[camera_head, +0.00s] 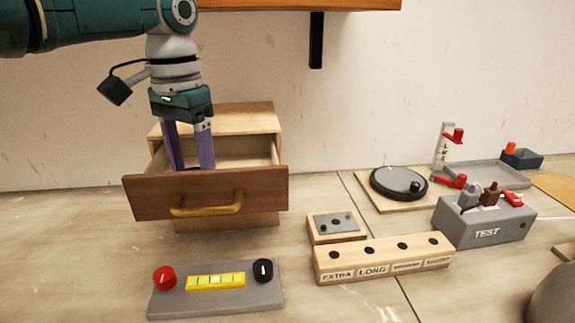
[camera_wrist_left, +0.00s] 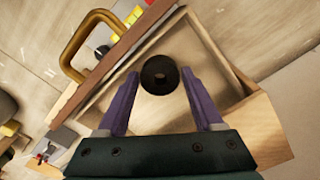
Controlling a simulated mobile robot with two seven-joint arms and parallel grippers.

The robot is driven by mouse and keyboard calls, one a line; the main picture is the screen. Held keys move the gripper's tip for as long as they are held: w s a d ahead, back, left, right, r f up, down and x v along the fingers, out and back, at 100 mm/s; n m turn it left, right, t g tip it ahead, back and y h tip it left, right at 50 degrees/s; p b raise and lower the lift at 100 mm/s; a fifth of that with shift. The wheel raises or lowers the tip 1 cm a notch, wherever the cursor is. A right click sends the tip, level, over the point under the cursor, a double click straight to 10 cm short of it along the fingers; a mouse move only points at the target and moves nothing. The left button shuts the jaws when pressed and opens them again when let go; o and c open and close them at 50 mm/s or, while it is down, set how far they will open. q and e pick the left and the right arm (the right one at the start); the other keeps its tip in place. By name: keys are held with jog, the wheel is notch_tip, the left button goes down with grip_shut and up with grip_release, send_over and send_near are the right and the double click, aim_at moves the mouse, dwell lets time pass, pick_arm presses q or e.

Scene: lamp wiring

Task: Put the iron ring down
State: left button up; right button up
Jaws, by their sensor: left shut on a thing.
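The iron ring (camera_wrist_left: 160,75) is a dark, thick ring with a hole in its middle. In the left wrist view it sits between the two purple fingertips of my left gripper (camera_wrist_left: 161,78), which is shut on it. In the head view my left gripper (camera_head: 194,168) points down into the open drawer (camera_head: 150,197), behind its brown front with the yellow handle. The drawer front hides the fingertips and most or all of the ring there. I cannot tell whether the ring touches the drawer floor.
The drawer walls stand close around my fingers. In front lies a grey panel (camera_head: 215,306) with red and black knobs. To the right are a labelled wooden block (camera_head: 385,260), a round black turntable (camera_head: 398,183) and a grey TEST box (camera_head: 485,228). A shelf (camera_head: 290,4) hangs above.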

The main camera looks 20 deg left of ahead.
pick_arm(q)
jog(key=shift+f, duration=0.35)
jog(key=o, duration=1.5)
jog(key=shift+o, duration=0.2)
notch_tip(320, 180, up, 12)
jog(key=shift+r+p, duration=0.2)
jog(key=shift+p, duration=0.15)
